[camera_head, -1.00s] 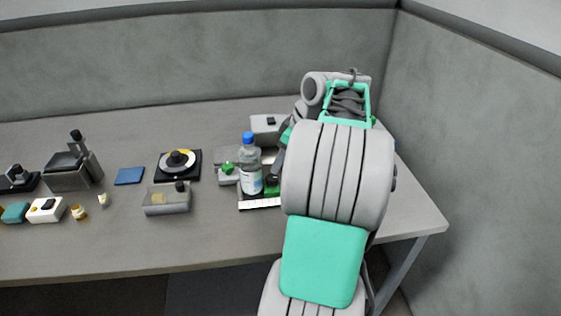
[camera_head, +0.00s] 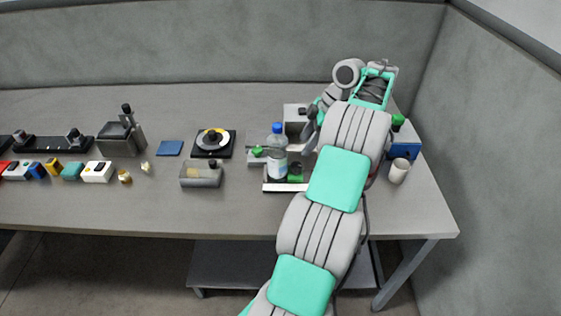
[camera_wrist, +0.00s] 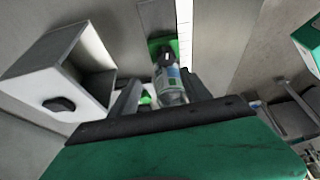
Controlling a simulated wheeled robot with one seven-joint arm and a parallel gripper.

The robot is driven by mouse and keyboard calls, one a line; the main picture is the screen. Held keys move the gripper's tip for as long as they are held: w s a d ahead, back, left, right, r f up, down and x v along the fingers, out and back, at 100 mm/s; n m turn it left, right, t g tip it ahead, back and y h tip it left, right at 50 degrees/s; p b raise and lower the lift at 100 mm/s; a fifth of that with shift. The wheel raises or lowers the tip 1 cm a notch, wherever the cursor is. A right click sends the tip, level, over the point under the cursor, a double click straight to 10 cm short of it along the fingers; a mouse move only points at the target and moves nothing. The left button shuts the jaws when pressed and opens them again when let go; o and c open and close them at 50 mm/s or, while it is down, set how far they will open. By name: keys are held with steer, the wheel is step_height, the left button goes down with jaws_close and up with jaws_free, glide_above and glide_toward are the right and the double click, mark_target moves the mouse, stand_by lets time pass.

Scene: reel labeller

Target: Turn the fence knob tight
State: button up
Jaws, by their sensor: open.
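The reel labeller has a white scale strip (camera_head: 287,187) along its front edge, which also shows in the wrist view (camera_wrist: 185,28). A green fence block (camera_head: 296,179) stands behind the strip. In the wrist view, a dark knob (camera_wrist: 165,52), apparently the fence knob, sits on the green block (camera_wrist: 154,44). A clear bottle (camera_head: 277,158) with a blue cap and white label stands beside it; the bottle (camera_wrist: 172,88) shows between my fingers in the wrist view. My gripper (camera_wrist: 165,97) is open, behind the bottle and apart from the knob. The head view mostly hides my fingertips.
A grey open box (camera_wrist: 102,62) stands close to my gripper. A green knob (camera_head: 257,153) is left of the bottle. A white cup (camera_head: 399,171) and a blue box (camera_head: 405,150) are at the right. The front table edge is clear.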

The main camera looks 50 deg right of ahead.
mark_target(296, 165)
steer(key=shift+n+g, duration=0.3)
steer(key=shift+n, duration=0.3)
steer(key=b+x, duration=0.4)
steer(key=x, duration=0.1)
steer(key=s+b+x, duration=0.1)
steer(key=b+x, duration=0.2)
steer(key=shift+a, duration=0.3)
steer(key=shift+s, duration=0.1)
steer(key=shift+c, duration=0.5)
jaws_close()
steer(key=shift+a, duration=0.1)
